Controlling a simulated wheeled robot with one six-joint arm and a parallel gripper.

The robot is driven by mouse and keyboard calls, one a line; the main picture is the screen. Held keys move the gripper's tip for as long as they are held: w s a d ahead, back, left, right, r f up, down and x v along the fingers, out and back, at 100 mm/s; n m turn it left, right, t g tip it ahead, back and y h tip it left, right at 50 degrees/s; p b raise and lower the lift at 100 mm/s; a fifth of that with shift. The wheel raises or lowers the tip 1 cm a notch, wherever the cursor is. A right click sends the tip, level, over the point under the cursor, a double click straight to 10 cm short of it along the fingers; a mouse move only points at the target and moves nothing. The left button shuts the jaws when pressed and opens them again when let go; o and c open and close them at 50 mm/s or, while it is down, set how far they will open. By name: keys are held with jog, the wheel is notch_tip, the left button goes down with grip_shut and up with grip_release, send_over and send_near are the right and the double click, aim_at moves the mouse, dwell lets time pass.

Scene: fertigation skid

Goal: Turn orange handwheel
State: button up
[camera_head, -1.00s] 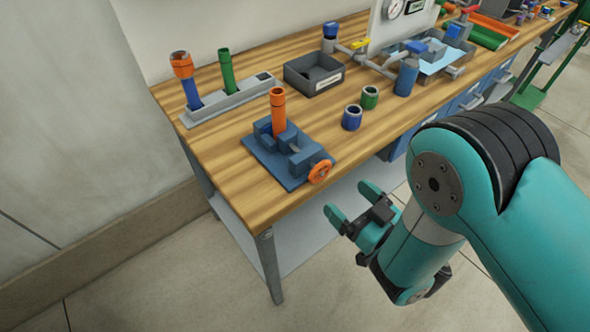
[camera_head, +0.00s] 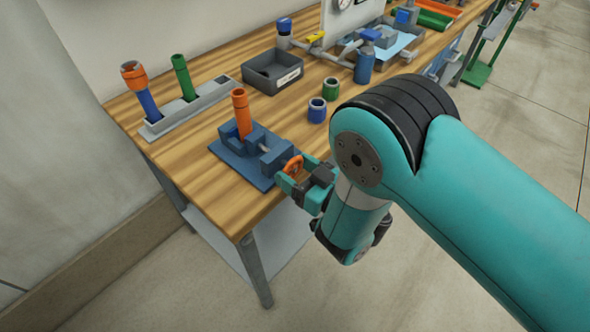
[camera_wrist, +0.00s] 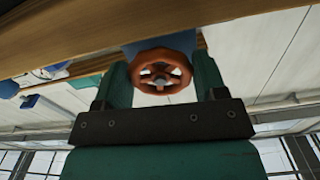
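The orange handwheel (camera_head: 293,166) is on the front of a blue vise (camera_head: 248,155) at the near edge of the wooden bench. The vise holds an upright orange pipe (camera_head: 241,113). My gripper (camera_head: 292,176) is at the handwheel, with its fingers on either side of it. In the wrist view the handwheel (camera_wrist: 161,72) sits between the two teal fingers (camera_wrist: 160,80). The fingers are apart, and a narrow gap seems to show at the sides of the rim. Firm contact cannot be made out.
A grey rack (camera_head: 188,110) with blue and green pipes stands at the back left. A grey bin (camera_head: 272,72) and blue (camera_head: 317,110) and green (camera_head: 331,88) rings are behind the vise. Pipework with valves (camera_head: 340,45) is farther back. The bench's front left corner is clear.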

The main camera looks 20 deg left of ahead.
jog(key=shift+n, duration=0.8)
jog(key=shift+c, duration=0.2)
jog(key=o, duration=0.9)
